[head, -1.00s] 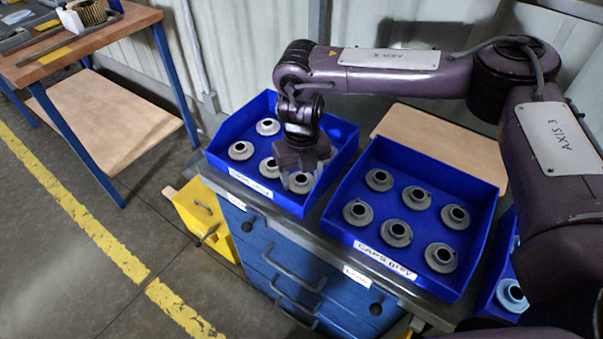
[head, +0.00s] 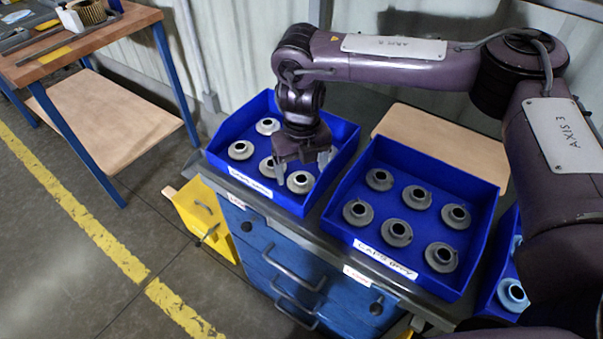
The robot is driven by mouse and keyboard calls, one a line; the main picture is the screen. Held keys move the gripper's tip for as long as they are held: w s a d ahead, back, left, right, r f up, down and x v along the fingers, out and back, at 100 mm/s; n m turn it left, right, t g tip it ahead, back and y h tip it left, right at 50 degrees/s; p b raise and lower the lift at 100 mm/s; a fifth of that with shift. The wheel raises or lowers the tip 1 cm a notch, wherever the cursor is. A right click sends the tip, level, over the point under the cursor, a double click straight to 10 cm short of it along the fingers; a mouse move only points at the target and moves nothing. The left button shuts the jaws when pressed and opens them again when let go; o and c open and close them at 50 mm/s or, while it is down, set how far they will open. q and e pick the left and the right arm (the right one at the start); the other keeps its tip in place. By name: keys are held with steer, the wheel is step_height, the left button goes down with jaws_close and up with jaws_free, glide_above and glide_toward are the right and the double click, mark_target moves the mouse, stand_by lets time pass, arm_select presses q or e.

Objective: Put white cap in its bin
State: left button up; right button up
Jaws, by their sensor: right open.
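My right gripper (head: 302,168) is open over the left blue bin (head: 341,150). Its two fingers are spread, just above and behind a pale cap (head: 300,183) with a dark centre hole. That cap sits in the front right part of the bin, flange down, and nothing grips it. Other pale caps are in the same bin: one at the back (head: 267,126), one at the left (head: 240,150), and one partly hidden by the gripper (head: 267,167). The bin's front label is too blurred to read fully. My left gripper is not in view.
A second blue bin (head: 480,215), labelled for grey caps, stands to the right with several grey caps. A third bin (head: 487,300) with light blue caps is partly hidden by my arm. The bins stand on a blue drawer cabinet (head: 255,237). A workbench (head: 100,45) is at upper left.

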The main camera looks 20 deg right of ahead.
mark_target(302, 179)
step_height(302, 179, up, 10)
steer(key=p, duration=0.1)
steer(key=shift+f, duration=0.15)
stand_by(0.5)
